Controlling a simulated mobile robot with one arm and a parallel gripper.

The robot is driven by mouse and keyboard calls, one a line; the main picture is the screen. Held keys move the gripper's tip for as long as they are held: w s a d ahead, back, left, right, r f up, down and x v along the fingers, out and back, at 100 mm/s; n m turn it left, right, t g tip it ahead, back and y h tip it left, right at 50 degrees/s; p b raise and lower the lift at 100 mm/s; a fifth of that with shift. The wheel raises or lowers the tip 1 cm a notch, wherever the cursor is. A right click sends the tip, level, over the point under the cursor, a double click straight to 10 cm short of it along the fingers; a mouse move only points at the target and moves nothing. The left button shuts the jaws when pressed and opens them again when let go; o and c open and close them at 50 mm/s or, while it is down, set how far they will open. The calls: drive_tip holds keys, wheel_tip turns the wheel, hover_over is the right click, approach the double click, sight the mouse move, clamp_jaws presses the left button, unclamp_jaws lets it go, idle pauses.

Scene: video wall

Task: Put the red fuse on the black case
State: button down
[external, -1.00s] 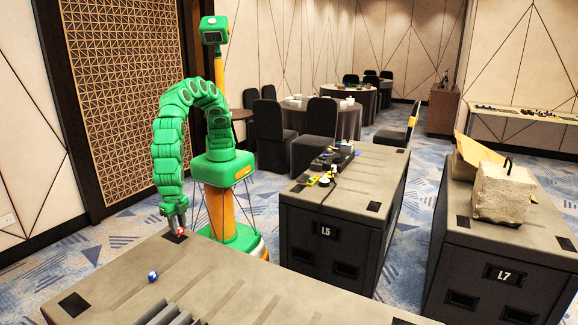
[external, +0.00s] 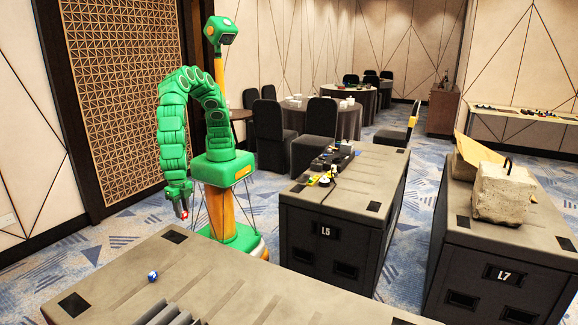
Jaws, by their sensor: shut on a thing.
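The red fuse (external: 183,215) is small, red with some white, and sits between the fingertips of my gripper (external: 181,213). My gripper is shut on it, pointing down, and holds it a little above the far left corner of the near case. Which case the task means by the black case I cannot tell. The near case (external: 240,270) has a grey-brown top with black corner patches. A dark case marked L5 (external: 325,235) stands in the middle, and one marked L7 (external: 500,275) stands at the right.
A blue and white piece (external: 152,276) and grey bars (external: 170,314) lie on the near case. Small coloured parts (external: 325,178) and dark items lie on L5; its near top is clear. A concrete block (external: 502,194) sits on L7. Chairs and round tables stand behind.

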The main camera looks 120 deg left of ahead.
drive_tip(key=w+a, duration=1.8)
drive_tip(key=a, duration=0.1)
drive_tip(key=w+a, duration=0.3)
drive_tip(key=a, duration=0.7)
drive_tip(key=w+a, duration=0.3)
drive_tip(key=a, duration=0.7)
drive_tip(key=s+a, duration=0.2)
drive_tip(key=a, duration=1.9)
drive_tip(key=s+a, duration=0.6)
drive_tip(key=a, duration=0.3)
drive_tip(key=s+a, duration=0.6)
drive_tip(key=a, duration=0.2)
drive_tip(key=w+a+f, duration=0.2)
drive_tip(key=w, duration=0.2)
drive_tip(key=w+a+f, duration=0.2)
drive_tip(key=w+f, duration=0.1)
drive_tip(key=w+a+f, duration=0.2)
drive_tip(key=w+f, duration=0.1)
drive_tip(key=w, duration=0.1)
drive_tip(key=shift+w+a+f, duration=0.2)
drive_tip(key=shift+w+f, duration=0.05)
drive_tip(key=shift+w, duration=0.05)
drive_tip(key=shift+w+a+f, duration=0.3)
drive_tip(key=shift+w+f, duration=0.25)
drive_tip(key=shift+f, duration=1.6)
